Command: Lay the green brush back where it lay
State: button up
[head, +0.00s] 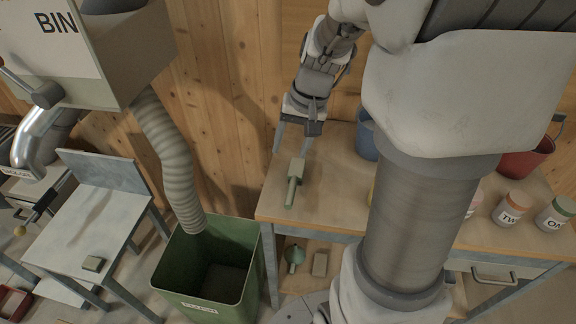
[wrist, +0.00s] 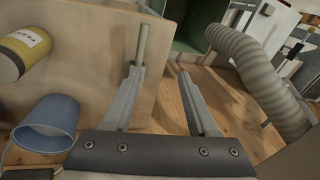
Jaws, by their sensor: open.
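The green brush (head: 291,192) lies on the left end of the wooden table, its pale block-like head toward the wall and its green handle toward the table's front. My gripper (head: 291,153) is open just behind and above the brush head, with nothing between its fingers. In the wrist view the green handle (wrist: 142,45) shows beyond the tip of the left finger of my gripper (wrist: 159,70), which hides much of the head. I cannot tell whether that finger touches the brush.
The table (head: 335,195) also bears a blue bucket (head: 366,136), a red bucket (head: 525,160) and labelled jars (head: 510,208). A green bin (head: 210,270) stands on the floor left of the table, under a ribbed hose (head: 170,155). The wooden wall is close behind my gripper.

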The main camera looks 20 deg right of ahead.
jog(key=s+a+r+n+t+h, duration=0.1)
jog(key=s+a+r+n, duration=0.1)
jog(key=s+a+r, duration=0.2)
jog(key=s+a+r+n+t, duration=0.2)
jog(key=s+r, duration=0.4)
jog(key=s, duration=0.5)
jog(key=shift+a+r+n+h, duration=0.25)
jog(key=shift+a+n+h, duration=0.25)
jog(key=shift+a, duration=0.45)
jog(key=shift+c, duration=0.7)
jog(key=shift+d, duration=0.2)
